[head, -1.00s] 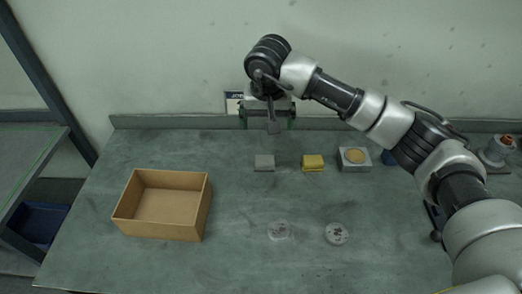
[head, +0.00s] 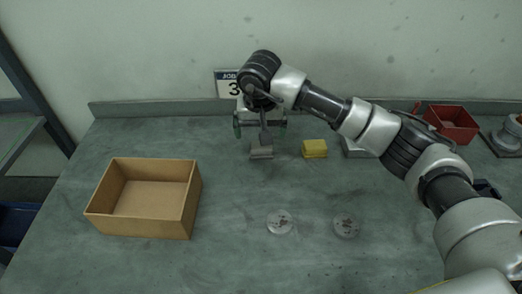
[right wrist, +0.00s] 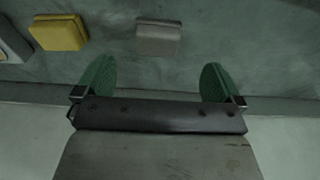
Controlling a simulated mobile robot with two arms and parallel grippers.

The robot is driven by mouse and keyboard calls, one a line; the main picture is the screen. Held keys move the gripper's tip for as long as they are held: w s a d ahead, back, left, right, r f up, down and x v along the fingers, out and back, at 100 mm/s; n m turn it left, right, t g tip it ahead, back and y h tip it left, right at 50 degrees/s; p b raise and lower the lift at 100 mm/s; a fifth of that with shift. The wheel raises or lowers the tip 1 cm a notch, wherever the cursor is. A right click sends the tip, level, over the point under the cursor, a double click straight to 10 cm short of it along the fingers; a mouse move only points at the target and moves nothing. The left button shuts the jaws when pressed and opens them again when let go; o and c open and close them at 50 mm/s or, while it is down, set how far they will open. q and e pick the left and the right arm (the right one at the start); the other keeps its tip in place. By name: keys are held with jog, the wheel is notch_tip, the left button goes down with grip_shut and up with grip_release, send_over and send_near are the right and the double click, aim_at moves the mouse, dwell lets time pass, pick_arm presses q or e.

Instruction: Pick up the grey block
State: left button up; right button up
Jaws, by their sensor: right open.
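The grey block (head: 262,153) lies on the table, left of the yellow block (head: 314,149). My right gripper (head: 260,128) is over the table close behind the grey block, with a dark part of it overlapping the block's top edge in the head view. In the right wrist view, the green fingertips (right wrist: 157,78) are wide apart and nothing is between them. The grey block (right wrist: 158,38) shows beyond them, roughly centred between their lines. The yellow block (right wrist: 60,32) lies to its left there. My left gripper is not in view.
An open cardboard box (head: 191,205) stands on the left of the table. A pale block (head: 356,149) is partly hidden by my right arm. A red bin (head: 452,124) stands at the back right.

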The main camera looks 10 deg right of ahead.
aim_at(261, 149)
jog(key=f, duration=0.2)
jog(key=shift+w+d+f, duration=0.1)
jog(key=shift+w+f, duration=0.15)
jog(key=shift+f, duration=0.15)
jog(key=f+p, duration=0.1)
jog(key=f, duration=0.1)
jog(key=w+f, duration=0.1)
jog(key=f, duration=0.1)
jog(key=shift+d+f+p, duration=0.1)
jog(key=shift+d+p, duration=0.1)
jog(key=shift+p, duration=0.15)
jog(key=shift+w+f, duration=0.15)
jog(key=shift+f, duration=0.25)
jog(key=c, duration=1.1)
jog(key=shift+r, duration=0.15)
